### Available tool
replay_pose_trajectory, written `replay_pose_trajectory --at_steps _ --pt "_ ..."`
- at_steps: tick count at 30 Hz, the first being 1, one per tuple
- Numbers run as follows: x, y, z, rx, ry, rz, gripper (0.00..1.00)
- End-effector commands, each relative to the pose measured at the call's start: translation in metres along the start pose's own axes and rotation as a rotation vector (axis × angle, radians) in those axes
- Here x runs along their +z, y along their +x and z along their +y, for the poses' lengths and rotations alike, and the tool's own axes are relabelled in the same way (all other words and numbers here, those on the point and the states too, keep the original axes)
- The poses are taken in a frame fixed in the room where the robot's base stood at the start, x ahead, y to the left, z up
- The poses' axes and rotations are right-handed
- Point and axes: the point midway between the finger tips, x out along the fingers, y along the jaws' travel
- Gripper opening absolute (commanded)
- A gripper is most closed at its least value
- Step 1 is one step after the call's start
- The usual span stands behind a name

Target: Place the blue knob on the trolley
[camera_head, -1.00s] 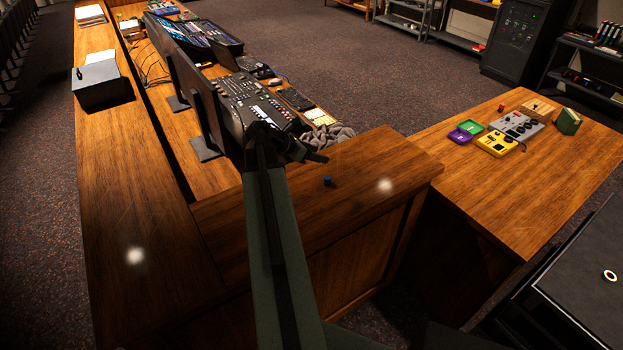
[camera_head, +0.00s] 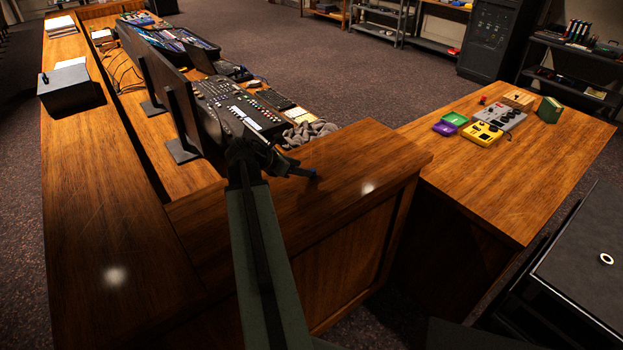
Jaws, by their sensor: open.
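The small blue knob (camera_head: 313,173) is on the wooden top of the near desk section. My gripper (camera_head: 306,172) reaches it from the left, with its fingertips at the knob. The jaws are open. The gripper partly hides the knob, and I cannot tell whether the fingers touch it. A dark flat-topped unit (camera_head: 580,225), which looks like the trolley, stands at the lower right, with a small white ring (camera_head: 607,259) on its top.
The right wooden desk (camera_head: 500,200) carries a yellow box (camera_head: 483,134), a grey device (camera_head: 502,115), green and purple trays (camera_head: 447,127) and a green block (camera_head: 548,109). Monitors (camera_head: 185,110), a mixing console (camera_head: 235,110) and a grey cloth (camera_head: 308,132) lie beyond my arm.

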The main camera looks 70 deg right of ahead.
Motion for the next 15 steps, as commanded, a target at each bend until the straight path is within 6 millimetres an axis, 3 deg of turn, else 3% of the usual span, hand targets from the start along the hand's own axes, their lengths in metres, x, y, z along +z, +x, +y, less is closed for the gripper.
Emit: replay_pose_trajectory --at_steps 3,8,15 --pt "-0.003 0.018 0.0 -0.001 0.001 0.0 0.49" --pt "-0.001 0.022 0.001 -0.001 0.001 0.0 0.49" --pt "-0.004 0.064 0.002 -0.002 0.002 0.001 0.49"
